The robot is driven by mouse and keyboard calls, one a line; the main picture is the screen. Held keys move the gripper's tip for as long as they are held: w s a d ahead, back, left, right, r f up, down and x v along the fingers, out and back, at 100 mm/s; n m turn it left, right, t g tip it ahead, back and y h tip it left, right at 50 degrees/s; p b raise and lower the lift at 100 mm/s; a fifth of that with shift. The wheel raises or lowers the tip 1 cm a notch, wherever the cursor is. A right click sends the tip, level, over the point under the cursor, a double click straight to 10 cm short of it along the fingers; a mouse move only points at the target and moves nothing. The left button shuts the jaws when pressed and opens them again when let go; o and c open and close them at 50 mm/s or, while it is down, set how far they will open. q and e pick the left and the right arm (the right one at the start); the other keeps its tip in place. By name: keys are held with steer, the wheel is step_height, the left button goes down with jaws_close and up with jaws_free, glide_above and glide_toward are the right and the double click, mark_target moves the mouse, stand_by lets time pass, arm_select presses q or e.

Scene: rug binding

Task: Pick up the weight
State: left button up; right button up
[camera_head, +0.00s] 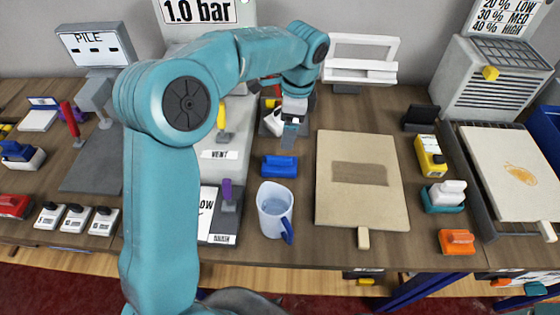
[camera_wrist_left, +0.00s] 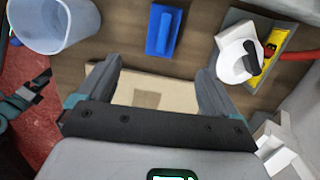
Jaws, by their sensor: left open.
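My left gripper (camera_head: 289,137) hangs over the table between the blue handled block (camera_head: 279,166) and the grey tray (camera_head: 266,127) at the back. In the left wrist view its jaws (camera_wrist_left: 158,82) are apart with nothing between them; the tan board lies farther below. No object is clearly labelled as the weight. A white rounded piece with a dark handle (camera_wrist_left: 238,62) sits on the grey tray and is partly hidden by my arm in the head view. A white-knobbed piece on a teal base (camera_head: 446,193) stands at the right. My right gripper is not seen.
A white mug (camera_head: 274,207) stands near the front edge. A tan board (camera_head: 395,200) with a brown patch lies right of it. A yellow block (camera_head: 430,156) and an orange block (camera_head: 457,242) are farther right. A grey machine (camera_head: 490,80) stands at the back right.

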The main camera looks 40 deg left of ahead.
mark_target(280, 157)
arm_select(q)
steer(key=f, duration=0.6)
steer(key=a+f, duration=0.1)
steer(key=f, duration=0.2)
steer(key=shift+s+f, duration=0.15)
steer(key=shift+s, duration=0.2)
steer(key=shift+s+a+f, duration=0.1)
steer(key=shift+f, duration=0.25)
steer(key=f+p, duration=0.1)
steer(key=f, duration=0.1)
steer(key=a+f, duration=0.1)
steer(key=f, duration=0.2)
steer(key=shift+a+f+p, duration=0.15)
steer(key=shift+f+p, duration=0.2)
steer(key=c, duration=0.3)
jaws_close()
steer(key=shift+r, duration=0.1)
